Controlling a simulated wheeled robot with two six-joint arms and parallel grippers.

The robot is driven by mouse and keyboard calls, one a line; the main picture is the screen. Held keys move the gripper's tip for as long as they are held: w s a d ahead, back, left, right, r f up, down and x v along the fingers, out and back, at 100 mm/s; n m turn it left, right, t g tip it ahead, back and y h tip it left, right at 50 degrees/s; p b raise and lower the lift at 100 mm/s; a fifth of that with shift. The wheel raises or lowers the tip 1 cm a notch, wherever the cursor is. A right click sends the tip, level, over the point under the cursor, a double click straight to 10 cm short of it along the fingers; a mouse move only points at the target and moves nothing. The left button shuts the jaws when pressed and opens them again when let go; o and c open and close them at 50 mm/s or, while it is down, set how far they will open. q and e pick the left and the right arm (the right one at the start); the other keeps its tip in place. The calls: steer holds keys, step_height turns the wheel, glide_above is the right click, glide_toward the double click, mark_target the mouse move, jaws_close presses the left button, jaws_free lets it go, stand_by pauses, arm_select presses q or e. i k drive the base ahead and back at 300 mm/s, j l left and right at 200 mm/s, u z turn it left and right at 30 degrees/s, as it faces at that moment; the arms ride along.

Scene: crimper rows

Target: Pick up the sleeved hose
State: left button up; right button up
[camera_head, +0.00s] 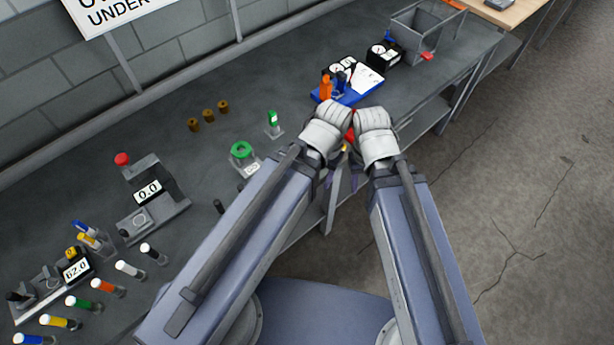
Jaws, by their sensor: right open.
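I cannot pick out a sleeved hose for certain. Several short rods with white-ended coloured bodies lie in a row at the lower left, among them an orange one (108,288) and a green one (84,304). My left gripper (337,144) and my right gripper (352,140) are close together at the bench's front edge, just in front of a blue tray (352,98). The wrists hide most of both grippers. The right one is open; the left one's jaws cannot be made out. A small red patch shows between the wrists.
The grey bench holds a device reading 0.0 (150,190), one reading 62.0 (76,268), several brass pieces (208,115), a green ring (241,151) and a green-and-white upright piece (273,122). The floor right of the bench is clear.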

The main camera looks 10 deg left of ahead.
mark_target(221, 210)
steer(key=u, duration=1.45)
steer(key=i+l+z, duration=0.2)
steer(key=i+l, duration=0.2)
steer(key=i, duration=0.15)
steer(key=k+j+z, duration=0.5)
steer(key=k+z, duration=0.15)
steer(key=k, duration=0.3)
